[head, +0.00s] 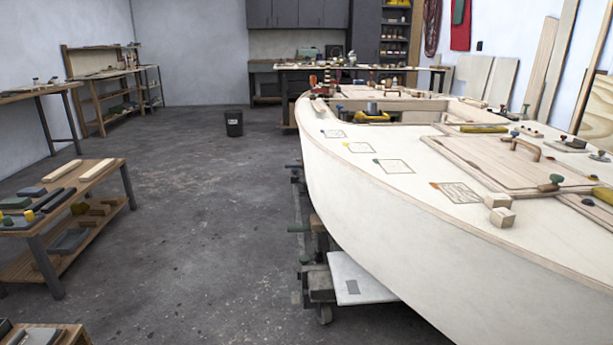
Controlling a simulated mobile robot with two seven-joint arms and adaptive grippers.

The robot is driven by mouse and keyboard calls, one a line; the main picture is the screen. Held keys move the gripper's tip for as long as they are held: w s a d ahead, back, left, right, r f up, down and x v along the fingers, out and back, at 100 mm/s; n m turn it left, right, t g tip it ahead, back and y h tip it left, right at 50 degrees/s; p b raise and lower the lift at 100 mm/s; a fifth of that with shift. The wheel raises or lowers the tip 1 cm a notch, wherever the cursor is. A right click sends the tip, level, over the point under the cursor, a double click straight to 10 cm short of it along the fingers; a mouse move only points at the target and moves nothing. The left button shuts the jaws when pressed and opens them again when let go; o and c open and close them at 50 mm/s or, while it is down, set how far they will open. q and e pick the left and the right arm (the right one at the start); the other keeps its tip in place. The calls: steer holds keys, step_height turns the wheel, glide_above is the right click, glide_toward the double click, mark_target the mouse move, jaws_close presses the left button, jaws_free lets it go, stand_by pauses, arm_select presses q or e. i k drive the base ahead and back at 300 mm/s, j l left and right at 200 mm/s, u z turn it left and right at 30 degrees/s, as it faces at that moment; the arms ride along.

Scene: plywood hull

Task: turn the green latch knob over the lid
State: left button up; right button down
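A pale wooden lid (490,158) with a bent wooden handle (527,144) lies flat on the deck of the plywood hull at the right. Neither of my grippers is in view.
The white hull (400,205) fills the right side. Wooden blocks (500,209) sit on the deck near the lid. A white board (357,278) juts out low beside the hull. A low wooden bench (100,188) with tools stands left. The grey floor between is mostly clear, with a black bin (234,124) farther back.

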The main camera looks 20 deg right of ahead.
mark_target(556, 179)
steer(key=j+z, duration=0.1)
steer(key=z, duration=0.35)
steer(key=i+j+z, duration=0.1)
steer(key=z, duration=0.3)
steer(key=j+z, duration=0.1)
steer(key=z, duration=0.35)
steer(key=j+z, duration=0.15)
steer(key=z, duration=0.25)
